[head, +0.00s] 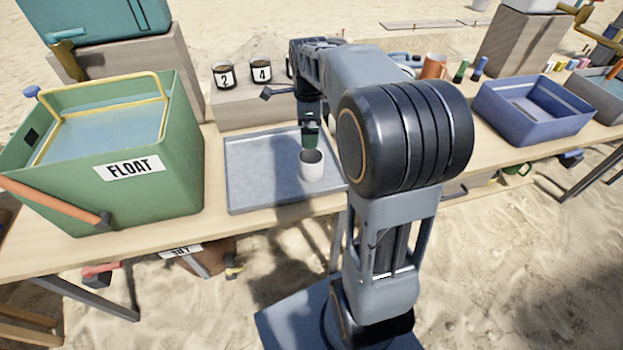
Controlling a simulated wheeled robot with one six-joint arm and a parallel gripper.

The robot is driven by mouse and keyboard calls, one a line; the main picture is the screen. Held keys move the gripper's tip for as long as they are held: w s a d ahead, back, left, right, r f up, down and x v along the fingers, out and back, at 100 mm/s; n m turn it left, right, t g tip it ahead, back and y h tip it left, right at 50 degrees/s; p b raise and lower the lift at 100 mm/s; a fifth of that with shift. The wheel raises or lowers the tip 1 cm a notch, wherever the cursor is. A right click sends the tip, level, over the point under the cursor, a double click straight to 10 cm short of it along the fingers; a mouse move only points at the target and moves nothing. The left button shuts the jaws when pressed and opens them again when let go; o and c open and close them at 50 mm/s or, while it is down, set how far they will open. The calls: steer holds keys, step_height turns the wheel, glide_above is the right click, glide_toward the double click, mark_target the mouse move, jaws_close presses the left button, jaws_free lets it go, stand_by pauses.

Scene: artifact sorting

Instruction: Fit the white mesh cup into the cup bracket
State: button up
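The white mesh cup (312,168) is upright over the grey tray (257,193), near its right side. I cannot tell whether its base touches the tray. My gripper (310,144) points down at the cup's rim, at its far side. Its fingertips are small and partly hidden by the cup, so I cannot tell whether they are open or shut on it. I cannot make out the cup bracket; my arm covers much of the table behind and to the right.
A green FLOAT bin (150,197) with a yellow handle stands left of the tray. Dark cups numbered 2 (224,75) and 4 (261,71) sit on a block behind it. A blue bin (533,113) is at the right. The tray's left part is clear.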

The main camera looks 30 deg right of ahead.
steer(key=shift+m, duration=0.5)
steer(key=f, duration=0.3)
steer(key=f+b, duration=0.1)
steer(key=f, duration=0.1)
steer(key=f+b, duration=0.1)
steer(key=f, duration=0.2)
steer(key=shift+w+d+f, duration=0.25)
steer(key=shift+d+f, duration=0.05)
steer(key=shift+f+b, duration=1.45)
steer(key=shift+f, duration=1.65)
steer(key=shift+c, duration=0.4)
steer(key=c, duration=0.9)
